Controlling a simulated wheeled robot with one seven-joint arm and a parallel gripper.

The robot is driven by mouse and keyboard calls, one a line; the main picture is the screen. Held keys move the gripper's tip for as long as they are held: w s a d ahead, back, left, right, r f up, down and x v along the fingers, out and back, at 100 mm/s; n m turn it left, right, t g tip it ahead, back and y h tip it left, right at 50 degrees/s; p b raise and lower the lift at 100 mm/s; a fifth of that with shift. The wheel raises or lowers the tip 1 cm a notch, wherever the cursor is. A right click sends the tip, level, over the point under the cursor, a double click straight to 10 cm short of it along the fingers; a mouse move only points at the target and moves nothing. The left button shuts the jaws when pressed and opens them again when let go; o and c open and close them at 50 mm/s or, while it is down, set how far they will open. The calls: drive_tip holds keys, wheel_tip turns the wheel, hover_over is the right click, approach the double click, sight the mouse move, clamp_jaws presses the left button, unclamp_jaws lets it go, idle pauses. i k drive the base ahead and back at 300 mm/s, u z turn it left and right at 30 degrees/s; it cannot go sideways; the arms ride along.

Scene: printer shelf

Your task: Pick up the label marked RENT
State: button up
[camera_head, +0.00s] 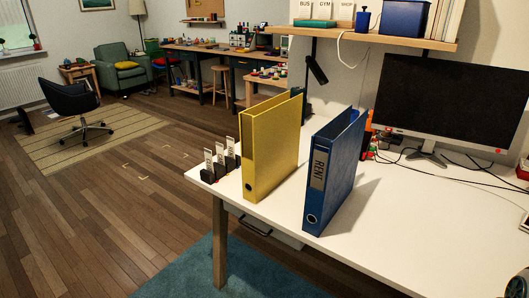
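A label reading RENT (319,169) is on the spine of the blue binder (345,160), which stands upright on the white desk (405,215). A yellow binder (268,150) stands to its left, with a blank-looking spine. Left of the yellow binder, at the desk's left end, several small pale cards (209,160) stand upright in black holders (212,174); their writing is too small to read. My gripper is not in view.
A wall shelf (385,38) above holds cards reading BUS, GYM and SHOP (346,10) and a dark blue box (404,17). A monitor (450,105) and cables stand at the right. The desk front right of the blue binder is clear. Wooden floor (90,220) is open at left.

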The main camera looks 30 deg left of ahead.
sight(230, 141)
drive_tip(key=z, duration=0.35)
drive_tip(key=i, duration=0.5)
drive_tip(key=u, duration=2.2)
